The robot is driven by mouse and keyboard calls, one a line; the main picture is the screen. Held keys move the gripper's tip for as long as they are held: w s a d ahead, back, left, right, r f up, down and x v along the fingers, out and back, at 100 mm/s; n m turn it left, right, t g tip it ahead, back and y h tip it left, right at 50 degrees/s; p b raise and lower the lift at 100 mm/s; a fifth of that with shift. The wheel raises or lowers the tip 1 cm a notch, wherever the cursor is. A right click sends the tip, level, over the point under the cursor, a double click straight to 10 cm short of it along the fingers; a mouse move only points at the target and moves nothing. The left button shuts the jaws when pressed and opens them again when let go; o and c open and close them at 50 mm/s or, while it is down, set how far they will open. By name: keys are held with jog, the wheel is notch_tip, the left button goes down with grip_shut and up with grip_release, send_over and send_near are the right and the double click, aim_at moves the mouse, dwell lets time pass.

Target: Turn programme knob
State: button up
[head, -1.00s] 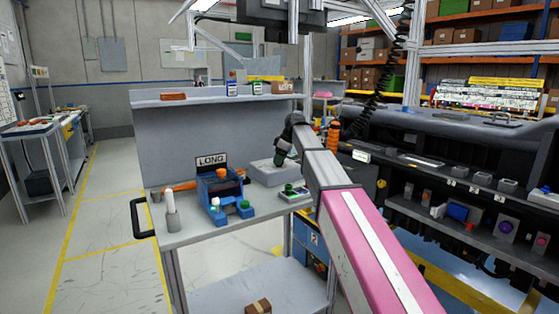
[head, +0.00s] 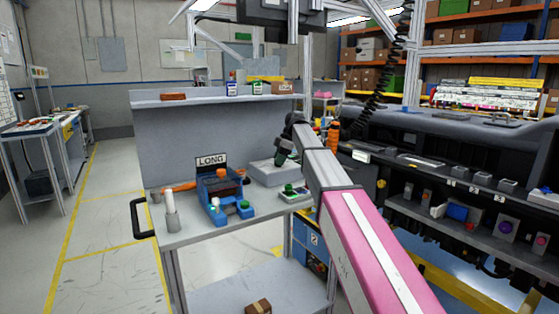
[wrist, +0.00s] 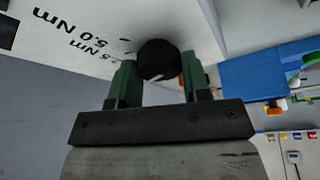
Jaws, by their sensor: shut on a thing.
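The programme knob (wrist: 157,58) is a round black knob on a pale box face in the wrist view. Printed torque marks, including "5.0 Nm", lie beside it. My gripper (wrist: 157,75) has its two green fingers on either side of the knob and is shut on it. A small light mark shows at the knob's lower edge. In the head view, my gripper (head: 284,158) is at the grey box (head: 265,175) on the bench. The knob cannot be made out there.
A blue fixture (head: 219,190) with a "LONG" sign (head: 211,161) stands left of the grey box. A small unit with a green button (head: 289,189) is in front. A white cylinder (head: 170,202) stands near the left edge. A shelf (head: 220,96) runs behind.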

jog(key=o, duration=0.9)
jog(key=shift+r, duration=0.1)
jog(key=v, duration=1)
jog(key=shift+d+r, duration=0.1)
jog(key=shift+r, duration=0.2)
